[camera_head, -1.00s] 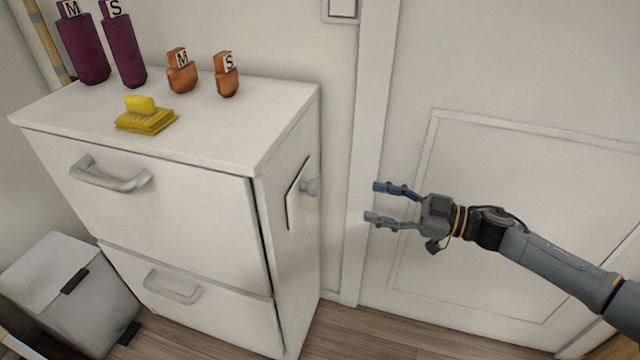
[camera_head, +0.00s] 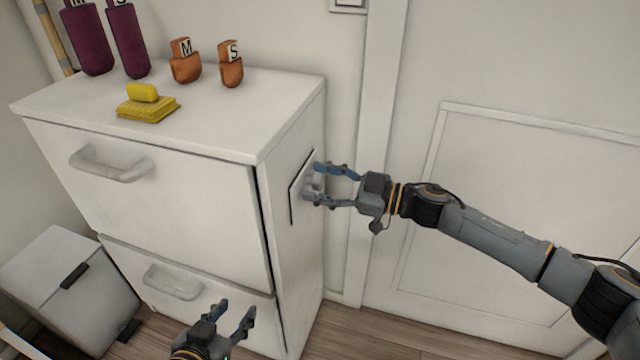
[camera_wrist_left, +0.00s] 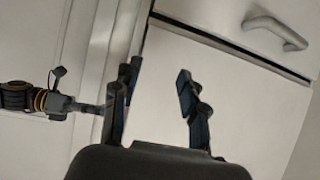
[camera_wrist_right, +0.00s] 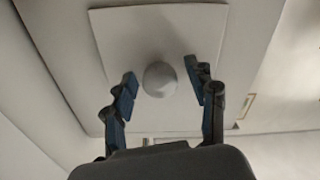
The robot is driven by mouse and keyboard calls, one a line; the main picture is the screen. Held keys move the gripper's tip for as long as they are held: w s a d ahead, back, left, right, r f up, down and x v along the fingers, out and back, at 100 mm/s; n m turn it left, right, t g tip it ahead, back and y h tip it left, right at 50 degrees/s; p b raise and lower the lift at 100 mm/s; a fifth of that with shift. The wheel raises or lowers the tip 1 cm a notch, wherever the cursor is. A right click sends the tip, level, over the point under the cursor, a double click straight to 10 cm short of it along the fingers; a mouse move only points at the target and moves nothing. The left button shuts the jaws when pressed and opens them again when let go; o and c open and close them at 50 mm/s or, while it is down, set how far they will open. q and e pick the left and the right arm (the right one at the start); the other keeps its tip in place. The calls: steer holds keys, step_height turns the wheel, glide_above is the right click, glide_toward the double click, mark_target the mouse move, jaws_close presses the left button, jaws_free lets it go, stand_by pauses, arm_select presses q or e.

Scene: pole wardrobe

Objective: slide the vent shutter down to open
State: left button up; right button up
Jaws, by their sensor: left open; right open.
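The vent shutter (camera_head: 296,205) is a pale plate with a dark edge on the right side of the white cabinet. Its round knob (camera_wrist_right: 160,79) shows in the right wrist view between my open fingers; I cannot tell whether they touch it. My right gripper (camera_head: 311,183) is open around the knob, partly hiding it in the head view. The shutter plate (camera_wrist_right: 115,30) fills the upper middle of the right wrist view. My left gripper (camera_head: 238,312) is open and empty, low in front of the cabinet's lower drawer.
The cabinet (camera_head: 230,120) carries purple bottles (camera_head: 88,40), orange bottles (camera_head: 186,62) and a yellow soap-like block on a yellow base (camera_head: 148,108). Its drawers have handles (camera_head: 110,165). A bin (camera_head: 62,275) stands at left. A panelled door (camera_head: 520,190) is at right.

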arm_select(q)
steer(key=shift+r, duration=0.1)
arm_select(e)
steer(key=shift+a, duration=0.1)
jaws_close()
steer(key=shift+f, duration=0.45)
arm_select(q)
steer(key=w+d+r+t+h+b, duration=0.1)
steer(key=r+t, duration=0.2)
steer(key=r, duration=0.2)
steer(key=w+d+r+t+h+b, duration=0.1)
steer(key=w+r+t, duration=0.1)
steer(key=r+t, duration=0.1)
steer(key=shift+w+d+r, duration=0.2)
steer(key=shift+w+r, duration=0.1)
steer(key=shift+r, duration=0.55)
arm_select(e)
steer(key=shift+f, duration=4.8)
